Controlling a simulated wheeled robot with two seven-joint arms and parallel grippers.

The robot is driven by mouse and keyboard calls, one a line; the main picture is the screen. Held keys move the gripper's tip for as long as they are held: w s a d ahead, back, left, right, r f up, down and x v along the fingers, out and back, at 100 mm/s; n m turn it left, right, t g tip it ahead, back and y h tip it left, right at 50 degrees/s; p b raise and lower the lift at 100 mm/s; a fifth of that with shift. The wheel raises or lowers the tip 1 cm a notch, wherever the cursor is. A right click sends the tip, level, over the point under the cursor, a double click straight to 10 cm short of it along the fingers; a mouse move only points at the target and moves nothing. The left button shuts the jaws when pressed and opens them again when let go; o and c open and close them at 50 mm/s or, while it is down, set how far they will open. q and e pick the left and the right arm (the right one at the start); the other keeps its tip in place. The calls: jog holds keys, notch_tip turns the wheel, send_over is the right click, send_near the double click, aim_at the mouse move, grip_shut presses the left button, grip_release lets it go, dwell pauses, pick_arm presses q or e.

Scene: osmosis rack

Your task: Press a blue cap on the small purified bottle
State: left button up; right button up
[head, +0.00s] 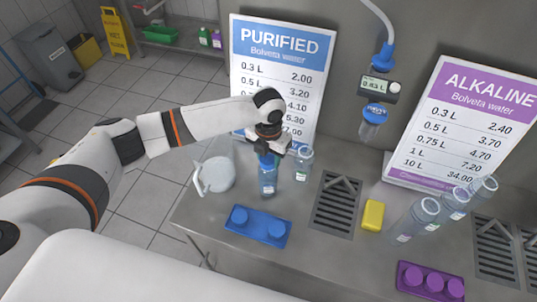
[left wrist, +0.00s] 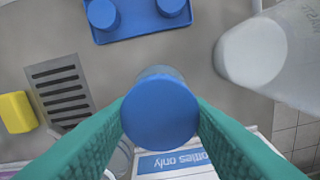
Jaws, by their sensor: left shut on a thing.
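A small clear bluish bottle (head: 268,182) stands upright on the steel counter, under my left gripper (head: 268,155). My left gripper's green fingers, in the left wrist view (left wrist: 160,120), are shut on a blue cap (left wrist: 160,113), one finger on each side. In the head view the cap is at the bottle's mouth; I cannot tell whether it is seated or just above. The blue cap tray (head: 255,236) lies in front of the bottle with two blue caps (head: 239,215) (head: 277,228) in it. My right gripper is not in view.
An open bottle (head: 303,163) stands close right of the gripper. A whitish jug (head: 216,174) is close left. The purified sign (head: 281,50) stands behind. A drain grate (head: 337,204), yellow sponge (head: 373,215) and purple cap tray (head: 415,289) lie to the right.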

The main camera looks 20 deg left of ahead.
pick_arm(q)
jog(key=shift+s+f, duration=0.2)
jog(key=o, duration=1.6)
jog(key=shift+w+r, duration=0.15)
jog(key=shift+w, duration=0.05)
jog(key=shift+r+p, duration=2.2)
jog(key=shift+r, duration=0.05)
jog(key=shift+r+p, duration=0.65)
jog(key=shift+r, duration=0.15)
jog(key=shift+c, duration=0.2)
